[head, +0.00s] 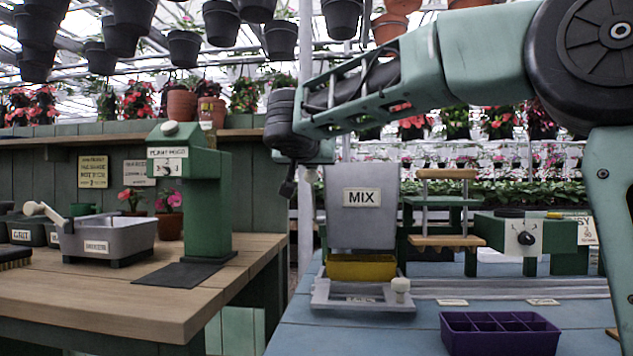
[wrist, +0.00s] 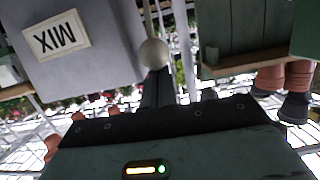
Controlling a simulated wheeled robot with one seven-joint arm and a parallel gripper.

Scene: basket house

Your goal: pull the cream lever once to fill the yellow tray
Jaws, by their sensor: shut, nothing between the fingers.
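The grey hopper marked MIX (head: 362,222) stands on the blue bench, with the yellow tray (head: 362,268) under it on a pale base. The tray's inside is hidden. The cream lever's ball knob (wrist: 153,53) shows in the wrist view, on a thin pale rod beside the hopper (wrist: 75,45). In the head view this knob (head: 310,174) is small, at the hopper's upper left. My gripper (head: 288,188) points down left of the hopper, close to the knob. Its dark fingers (wrist: 155,82) are shut and empty, their tips at the ball; contact is unclear.
Another cream knob (head: 400,285) stands on the pale base, right of the tray. A purple divided tray (head: 500,333) is at the front right. A wooden-shelved stand (head: 447,241) is right of the hopper. A green dispenser (head: 205,195) and grey bin (head: 107,240) occupy the left bench.

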